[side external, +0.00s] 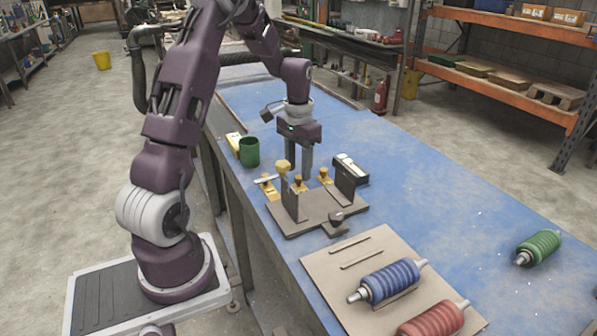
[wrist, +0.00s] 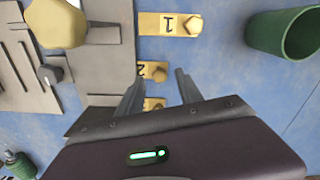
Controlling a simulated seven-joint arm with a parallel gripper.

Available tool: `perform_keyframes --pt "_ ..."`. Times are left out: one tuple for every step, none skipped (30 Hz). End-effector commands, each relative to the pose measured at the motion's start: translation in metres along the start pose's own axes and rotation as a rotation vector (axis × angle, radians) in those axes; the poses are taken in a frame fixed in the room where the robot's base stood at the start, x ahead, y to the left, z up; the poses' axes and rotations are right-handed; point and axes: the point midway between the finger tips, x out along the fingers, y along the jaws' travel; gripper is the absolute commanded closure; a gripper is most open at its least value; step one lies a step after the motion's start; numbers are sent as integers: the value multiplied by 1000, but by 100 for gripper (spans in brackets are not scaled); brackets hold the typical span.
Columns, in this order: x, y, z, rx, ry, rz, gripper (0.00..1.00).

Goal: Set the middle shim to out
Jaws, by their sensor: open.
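Three yellow shims with knobs stick out along one edge of the grey fixture plate (side external: 315,213). The middle shim (wrist: 146,69), marked 2, shows a short part beside the plate edge; it also shows in the side view (side external: 298,185). The shim marked 1 (wrist: 168,24) sticks out farther. The third shim (wrist: 149,104) is partly hidden by my gripper. My gripper (wrist: 160,80) is open, fingers pointing down, with the middle shim's knob roughly between its fingertips in the wrist view. I cannot tell the fingertips' height above it; no contact is visible.
A large yellow knob (side external: 283,166) stands above the fixture near shim 1. A tan board (side external: 345,265) bears blue and red rollers; a green roller (side external: 538,248) lies at right. Blue bench is free behind.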

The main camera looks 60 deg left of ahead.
Motion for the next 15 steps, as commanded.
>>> perform_keyframes --pt "7 0 1 0 -3 1 57" --pt "11 0 0 0 -2 1 57" --pt "14 0 1 -1 -2 1 57" --pt "16 0 1 -1 -2 1 57" --pt "18 0 0 -1 -1 0 57" --pt "18 0 0 -1 0 0 57" --pt "19 0 0 -1 1 0 57" --pt "19 0 0 -1 1 0 57" --pt "18 0 0 0 1 -1 57" --pt "18 0 0 0 1 -1 57" --pt "18 0 0 0 1 0 57" --pt "18 0 0 0 1 -1 59" --pt "18 0 0 0 1 0 65" --pt "18 0 0 0 1 0 71" --pt "18 0 0 0 1 0 79"
